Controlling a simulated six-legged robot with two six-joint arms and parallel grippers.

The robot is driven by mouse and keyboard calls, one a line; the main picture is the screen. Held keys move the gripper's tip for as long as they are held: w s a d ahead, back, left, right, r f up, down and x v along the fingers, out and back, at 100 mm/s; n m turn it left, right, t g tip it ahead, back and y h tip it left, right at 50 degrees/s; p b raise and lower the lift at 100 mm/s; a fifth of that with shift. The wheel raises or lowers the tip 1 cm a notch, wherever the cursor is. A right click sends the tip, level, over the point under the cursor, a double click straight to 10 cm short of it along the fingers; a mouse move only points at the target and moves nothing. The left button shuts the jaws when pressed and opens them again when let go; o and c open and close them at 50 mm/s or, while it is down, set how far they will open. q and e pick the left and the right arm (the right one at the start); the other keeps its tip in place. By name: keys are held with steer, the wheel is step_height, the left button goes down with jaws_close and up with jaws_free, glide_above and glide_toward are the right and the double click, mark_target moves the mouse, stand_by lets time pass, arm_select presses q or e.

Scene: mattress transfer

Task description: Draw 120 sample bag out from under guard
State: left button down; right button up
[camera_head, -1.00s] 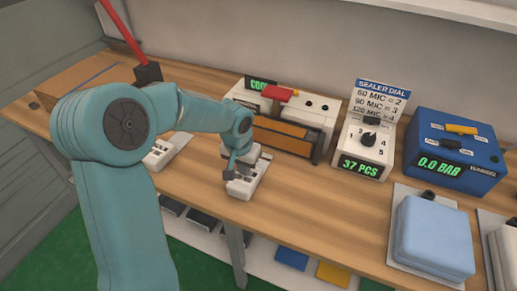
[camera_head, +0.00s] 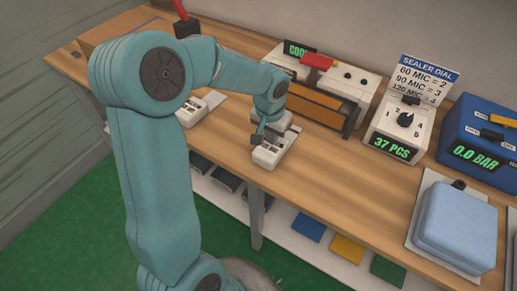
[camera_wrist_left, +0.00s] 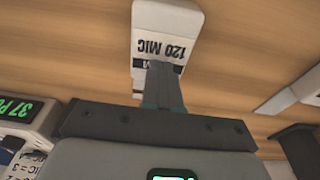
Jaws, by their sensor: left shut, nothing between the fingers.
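My left gripper (camera_head: 258,138) is shut and empty. It hangs close over a small white holder (camera_head: 275,150) near the table's front edge. In the left wrist view the white holder (camera_wrist_left: 153,22) bears a "120 MIC" label, and the gripper's fingertips (camera_wrist_left: 163,72) cover its near end. I cannot tell whether they touch it. I cannot make out the sample bag or a separate guard over it; the gripper hides part of the holder. My right gripper is not in view.
A sealer with a red handle (camera_head: 319,61) and orange plate (camera_head: 310,97) stands behind the holder. A dial unit (camera_head: 402,130) and blue vacuum unit (camera_head: 480,135) stand to the right. A light blue pad (camera_head: 458,222) lies front right. Another white holder (camera_head: 192,114) lies left.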

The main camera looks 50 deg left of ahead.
arm_select(q)
steer(key=s+d+b, duration=0.1)
steer(key=s+d, duration=0.2)
steer(key=s, duration=0.8)
steer(key=shift+s+d+b, duration=0.15)
steer(key=shift+d+b, duration=0.15)
steer(key=shift+b, duration=0.1)
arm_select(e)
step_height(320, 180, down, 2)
arm_select(q)
steer(key=shift+r, duration=0.1)
